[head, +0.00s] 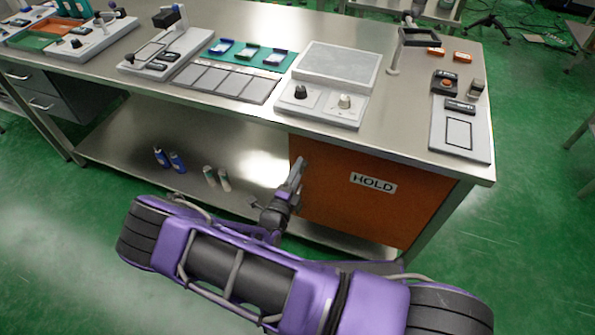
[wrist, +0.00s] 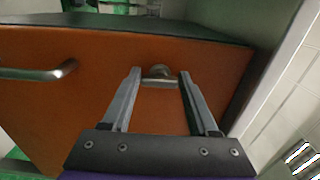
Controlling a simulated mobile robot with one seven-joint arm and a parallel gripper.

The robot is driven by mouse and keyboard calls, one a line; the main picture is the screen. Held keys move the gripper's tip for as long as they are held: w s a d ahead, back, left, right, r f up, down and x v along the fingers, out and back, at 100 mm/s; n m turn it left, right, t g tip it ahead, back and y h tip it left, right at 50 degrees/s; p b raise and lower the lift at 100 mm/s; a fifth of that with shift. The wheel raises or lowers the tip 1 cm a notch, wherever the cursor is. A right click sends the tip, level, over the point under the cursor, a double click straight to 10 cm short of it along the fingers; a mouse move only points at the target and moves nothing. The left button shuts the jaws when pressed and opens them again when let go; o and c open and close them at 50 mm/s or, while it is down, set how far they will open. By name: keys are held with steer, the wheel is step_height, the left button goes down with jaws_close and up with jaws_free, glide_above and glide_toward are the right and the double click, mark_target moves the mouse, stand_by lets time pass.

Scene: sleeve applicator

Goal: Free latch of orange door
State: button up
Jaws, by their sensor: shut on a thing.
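The orange door (head: 335,205) with a HOLD label closes the right side of the bench's lower part and looks shut. In the wrist view the door (wrist: 95,105) fills most of the picture, with a metal bar handle (wrist: 30,73) at the left. The small metal latch (wrist: 159,82) sits near the door's top edge, between my fingertips. My gripper (wrist: 160,76) is shut on the latch, its two grey fingers either side of it. In the head view my gripper (head: 300,165) is at the door's left edge, and the latch is hidden there.
The steel bench top (head: 395,120) overhangs the door and carries several devices, including a scale-like unit (head: 330,85). The green floor right of the bench is clear nearby.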

stand_by(0.4)
steer(key=o, duration=1.4)
steer(key=shift+s, duration=0.1)
steer(key=v, duration=1.7)
steer(key=shift+s, duration=0.1)
steer(key=shift+a+r, duration=0.1)
